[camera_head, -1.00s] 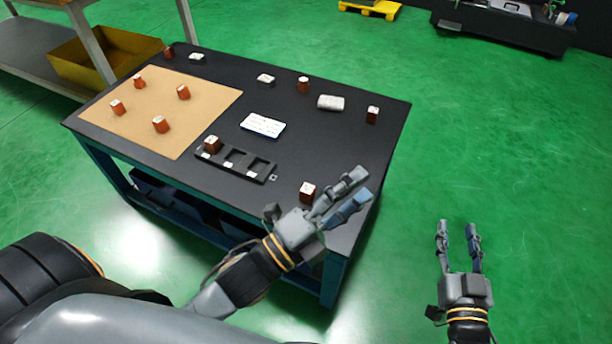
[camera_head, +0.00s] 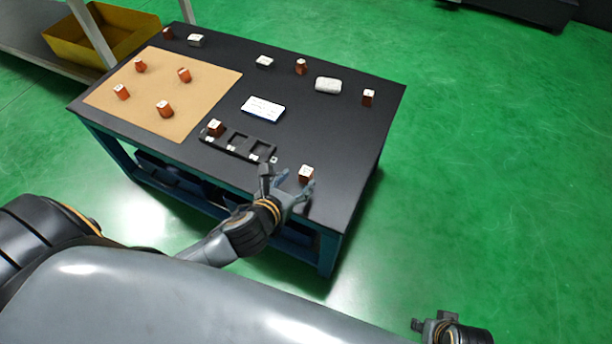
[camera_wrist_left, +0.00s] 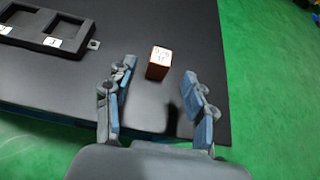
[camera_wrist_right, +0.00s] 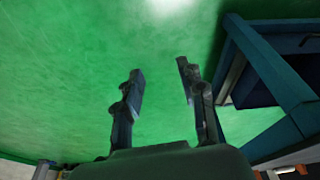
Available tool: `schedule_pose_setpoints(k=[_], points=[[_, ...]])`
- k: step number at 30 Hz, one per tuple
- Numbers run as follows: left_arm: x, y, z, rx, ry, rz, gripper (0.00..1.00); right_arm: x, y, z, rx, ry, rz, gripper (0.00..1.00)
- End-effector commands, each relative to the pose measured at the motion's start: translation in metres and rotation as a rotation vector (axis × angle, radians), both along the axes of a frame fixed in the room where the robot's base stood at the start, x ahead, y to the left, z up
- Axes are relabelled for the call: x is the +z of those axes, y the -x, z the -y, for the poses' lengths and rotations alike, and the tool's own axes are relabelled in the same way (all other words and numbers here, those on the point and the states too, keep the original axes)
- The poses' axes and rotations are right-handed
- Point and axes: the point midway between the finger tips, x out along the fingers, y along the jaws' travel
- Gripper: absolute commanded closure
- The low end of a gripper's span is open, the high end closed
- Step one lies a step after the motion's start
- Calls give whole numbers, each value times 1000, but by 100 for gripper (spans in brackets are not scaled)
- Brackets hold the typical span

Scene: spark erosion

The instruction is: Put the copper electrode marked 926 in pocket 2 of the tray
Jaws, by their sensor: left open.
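A copper electrode (camera_head: 306,173) with a white marked top stands upright near the table's front right corner. It also shows in the left wrist view (camera_wrist_left: 157,64), where its marking is too blurred to read surely. My left gripper (camera_head: 290,180) is open and empty; in the left wrist view the electrode stands just beyond and between its fingertips, apart from them. The black tray (camera_head: 249,143) lies to the left, with an electrode (camera_head: 215,128) in its left pocket; its middle and right pockets look empty. My right gripper (camera_wrist_right: 160,82) is open and empty, away from the table.
Several copper electrodes stand on the tan mat (camera_head: 205,90) and along the table's back. A white card (camera_head: 263,107), a whitish block (camera_head: 328,84) and small grey-white blocks lie on the dark table (camera_head: 330,130). A yellow bin (camera_head: 110,40) stands at the back left.

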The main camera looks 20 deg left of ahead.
Motion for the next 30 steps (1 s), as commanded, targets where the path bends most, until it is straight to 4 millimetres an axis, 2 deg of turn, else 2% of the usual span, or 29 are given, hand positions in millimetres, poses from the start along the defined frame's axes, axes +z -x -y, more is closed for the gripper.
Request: schedule_pose_setpoints(k=[3, 8, 18, 21, 30], points=[[-6, -11, 1, 1, 2, 0, 45, 10, 0, 0, -1, -1, 7, 60], [-10, -17, 1, 1, 3, 1, 45, 19, -1, 0, -1, 0, 12, 60], [-29, -50, 2, 2, 5, 1, 45, 69, 7, 2, -5, -3, 40, 60], [-32, -56, 3, 1, 3, 1, 45, 79, 9, 3, -5, -2, 43, 60], [-32, -58, 3, 0, 4, -1, 45, 83, 10, 3, -6, -1, 45, 60]])
